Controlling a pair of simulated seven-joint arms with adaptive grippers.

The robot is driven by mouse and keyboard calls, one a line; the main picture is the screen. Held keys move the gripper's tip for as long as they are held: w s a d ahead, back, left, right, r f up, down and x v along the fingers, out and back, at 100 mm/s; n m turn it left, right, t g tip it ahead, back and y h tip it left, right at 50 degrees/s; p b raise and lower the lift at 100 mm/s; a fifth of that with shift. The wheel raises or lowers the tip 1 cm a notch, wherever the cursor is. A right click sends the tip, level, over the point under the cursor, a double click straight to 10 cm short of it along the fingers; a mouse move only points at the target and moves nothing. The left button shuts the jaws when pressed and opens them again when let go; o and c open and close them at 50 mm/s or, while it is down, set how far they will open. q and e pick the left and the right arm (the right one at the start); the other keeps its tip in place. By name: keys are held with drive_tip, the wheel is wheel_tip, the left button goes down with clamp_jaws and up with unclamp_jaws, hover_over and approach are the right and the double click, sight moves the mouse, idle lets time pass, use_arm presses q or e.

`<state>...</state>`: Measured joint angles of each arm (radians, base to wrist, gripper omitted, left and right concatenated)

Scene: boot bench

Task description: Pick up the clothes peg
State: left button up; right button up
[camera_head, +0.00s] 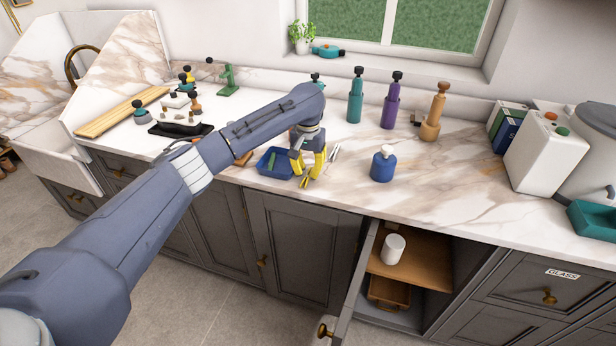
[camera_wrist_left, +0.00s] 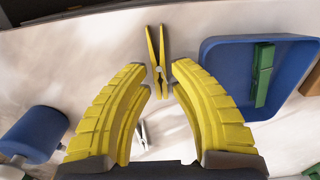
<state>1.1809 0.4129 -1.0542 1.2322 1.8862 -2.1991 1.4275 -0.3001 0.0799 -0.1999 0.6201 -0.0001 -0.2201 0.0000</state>
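A green peg (camera_wrist_left: 262,75) lies in the blue tray (camera_wrist_left: 225,45). A grey peg (camera_wrist_left: 143,134) lies on the worktop, and shows right of my gripper in the head view (camera_head: 334,152). My left gripper (camera_head: 306,175) is open and points down at the yellow peg. In the wrist view its fingertips (camera_wrist_left: 161,76) flank the peg's near end; I cannot tell whether they touch it. My right gripper is not in view.
A blue bottle (camera_head: 383,164) stands to the right of the gripper. An open cupboard (camera_head: 415,255) below holds a white cup (camera_head: 393,249).

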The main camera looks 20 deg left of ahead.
use_arm(q)
drive_tip(key=shift+f, duration=0.75)
clamp_jaws()
drive_tip(key=shift+r, duration=0.2)
wheel_tip(320, 180, up, 20)
drive_tip(key=shift+f, duration=0.15)
idle(0.3)
